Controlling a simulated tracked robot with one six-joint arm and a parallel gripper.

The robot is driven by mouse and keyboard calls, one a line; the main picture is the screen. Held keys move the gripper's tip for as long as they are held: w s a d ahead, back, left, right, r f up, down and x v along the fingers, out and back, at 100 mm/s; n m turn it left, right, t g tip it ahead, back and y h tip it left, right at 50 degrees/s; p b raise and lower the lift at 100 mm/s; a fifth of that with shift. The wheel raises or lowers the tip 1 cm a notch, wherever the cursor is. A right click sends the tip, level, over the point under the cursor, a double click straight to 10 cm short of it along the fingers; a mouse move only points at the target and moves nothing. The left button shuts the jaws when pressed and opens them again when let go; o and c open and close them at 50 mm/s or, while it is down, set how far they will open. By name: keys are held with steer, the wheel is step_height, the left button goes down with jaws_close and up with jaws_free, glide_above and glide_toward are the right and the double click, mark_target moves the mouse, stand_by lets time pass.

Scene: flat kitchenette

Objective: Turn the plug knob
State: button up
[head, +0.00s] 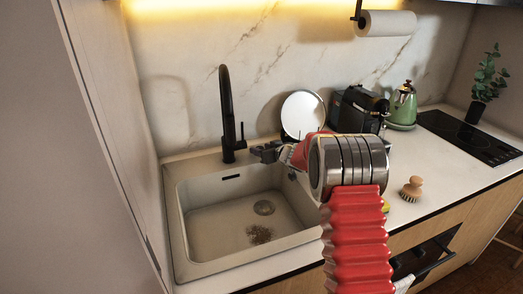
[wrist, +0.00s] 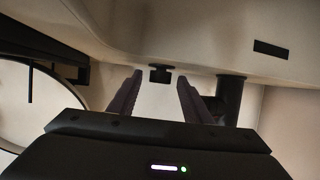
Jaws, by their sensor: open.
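The plug knob (wrist: 160,74) is a small dark knob on the pale sink rim in the wrist view. It shows between and beyond the two fingers of my gripper (wrist: 160,82), which are apart with nothing between them that I can see held. Whether the fingers reach around the knob or stop short of it is hard to tell. In the head view my gripper (head: 260,151) is low at the back right of the sink (head: 180,225), just right of the black faucet (head: 227,135). The knob cannot be made out there, probably hidden by the gripper.
The faucet base (wrist: 230,92) stands close beside the right finger in the wrist view. A round white plate (head: 303,114) stands behind my arm. A black coffee machine (head: 356,108), green kettle (head: 403,105) and brush (head: 411,188) are on the counter to the right.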

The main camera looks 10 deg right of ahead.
steer(key=c, duration=1.1)
steer(key=shift+o, duration=0.2)
steer(key=shift+w+d+r+n+y, duration=0.1)
steer(key=shift+d+n+y, duration=0.05)
steer(key=shift+n+y, duration=0.45)
steer(key=shift+g, duration=0.3)
steer(key=shift+d+n+g+y, duration=0.1)
steer(key=shift+n+g+y, duration=0.4)
steer(key=shift+n+y, duration=0.45)
steer(key=o, duration=1.1)
steer(key=shift+c, duration=0.2)
